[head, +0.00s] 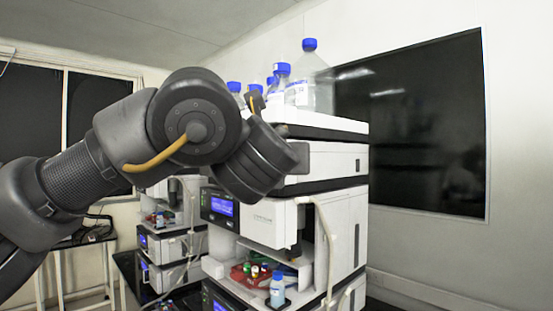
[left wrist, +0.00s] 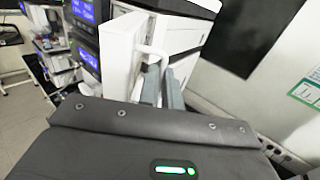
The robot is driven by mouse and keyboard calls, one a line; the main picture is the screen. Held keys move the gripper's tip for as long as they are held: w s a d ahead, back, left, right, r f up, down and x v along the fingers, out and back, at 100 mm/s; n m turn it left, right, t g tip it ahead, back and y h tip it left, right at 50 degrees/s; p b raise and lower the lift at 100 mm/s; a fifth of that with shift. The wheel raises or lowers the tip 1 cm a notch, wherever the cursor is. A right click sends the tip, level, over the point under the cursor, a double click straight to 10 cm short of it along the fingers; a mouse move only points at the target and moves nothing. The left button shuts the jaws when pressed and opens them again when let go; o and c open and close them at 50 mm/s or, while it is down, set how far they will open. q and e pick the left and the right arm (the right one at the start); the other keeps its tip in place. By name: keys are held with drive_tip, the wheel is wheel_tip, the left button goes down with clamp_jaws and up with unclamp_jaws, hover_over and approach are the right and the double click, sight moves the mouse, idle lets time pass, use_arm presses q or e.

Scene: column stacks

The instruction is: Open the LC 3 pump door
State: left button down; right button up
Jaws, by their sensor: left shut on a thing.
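The pump module's white door (head: 268,222) is in the middle of the front stack in the head view, right of a lit blue display (head: 222,206). Its label is too small to read. In the left wrist view the white door panel (left wrist: 118,55) stands edge-on, with a dark gap between it and the module body; how far open it is I cannot tell. My left gripper (left wrist: 163,86) has its grey fingers at the door's right edge, shut on it. In the head view my arm hides most of the hand; a dark part (head: 294,247) shows at the door's lower right. My right gripper is not seen.
Blue-capped bottles (head: 309,75) stand on the stack's top. A white tube (head: 328,240) hangs along its right side. Below the door an open bay holds a small bottle (head: 277,290) and a red tray (head: 240,272). A second stack (head: 165,245) stands behind at left.

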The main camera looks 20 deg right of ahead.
use_arm(q)
drive_tip(key=shift+w+a+r, duration=0.1)
drive_tip(key=shift+a+r, duration=0.25)
drive_tip(key=c, duration=2)
unclamp_jaws()
drive_tip(key=shift+c, duration=0.2)
drive_tip(key=o, duration=0.4)
drive_tip(key=shift+w+d+f, duration=0.1)
drive_tip(key=shift+w+f, duration=0.15)
drive_tip(key=shift+w, duration=0.05)
drive_tip(key=shift+o, duration=0.2)
drive_tip(key=shift+s, duration=0.15)
